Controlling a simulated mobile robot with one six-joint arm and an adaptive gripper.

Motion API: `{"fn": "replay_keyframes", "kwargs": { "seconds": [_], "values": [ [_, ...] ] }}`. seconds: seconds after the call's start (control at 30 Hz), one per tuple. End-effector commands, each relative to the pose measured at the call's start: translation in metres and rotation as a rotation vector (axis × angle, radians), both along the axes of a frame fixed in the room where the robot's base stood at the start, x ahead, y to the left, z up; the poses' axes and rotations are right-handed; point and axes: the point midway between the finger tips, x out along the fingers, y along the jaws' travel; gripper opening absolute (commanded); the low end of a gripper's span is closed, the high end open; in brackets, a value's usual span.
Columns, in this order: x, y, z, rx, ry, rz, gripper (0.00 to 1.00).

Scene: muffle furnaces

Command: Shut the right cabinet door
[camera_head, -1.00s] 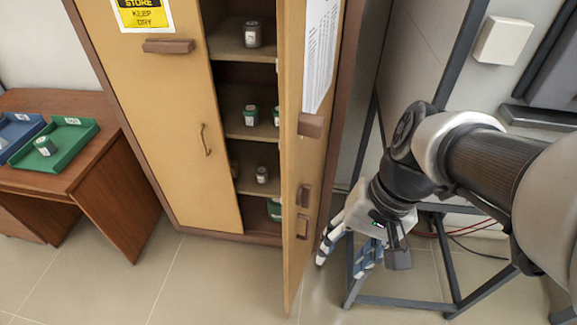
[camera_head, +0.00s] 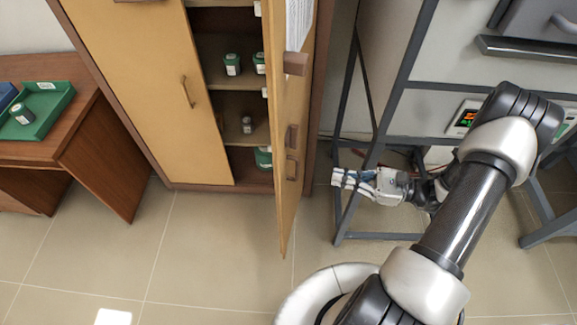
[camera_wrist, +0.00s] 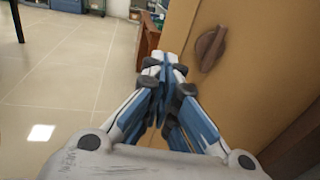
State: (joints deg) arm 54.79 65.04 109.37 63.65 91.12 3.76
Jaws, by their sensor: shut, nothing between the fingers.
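The right cabinet door (camera_head: 280,110) stands open, swung out toward me and seen nearly edge-on in the head view. A gap shows between fingertips and door in the head view. In the wrist view the yellow-brown door face (camera_wrist: 255,75) with a dark brown knob (camera_wrist: 210,47) is just right of my fingertips (camera_wrist: 162,62); contact cannot be told.
The left cabinet door (camera_head: 150,90) is shut. Green-labelled jars (camera_head: 232,64) stand on the cabinet shelves. A grey metal frame (camera_head: 385,130) stands close behind my gripper. A wooden desk (camera_head: 100,150) with a green tray (camera_head: 45,112) is at left. Floor before the cabinet is clear.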

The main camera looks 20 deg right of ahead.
Motion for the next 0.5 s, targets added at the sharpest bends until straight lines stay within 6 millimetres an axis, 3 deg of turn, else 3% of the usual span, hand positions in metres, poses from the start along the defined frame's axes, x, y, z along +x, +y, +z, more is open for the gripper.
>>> {"fn": "replay_keyframes", "kwargs": {
  "seconds": [0.1, 0.23, 0.5],
  "values": [
    [0.001, -0.004, -0.007, 0.031, 0.007, -0.036, 0.0],
    [0.006, 0.005, -0.008, 0.035, 0.008, -0.038, 0.0],
    [0.033, 0.052, -0.009, 0.032, 0.008, -0.032, 0.0]
  ]
}}
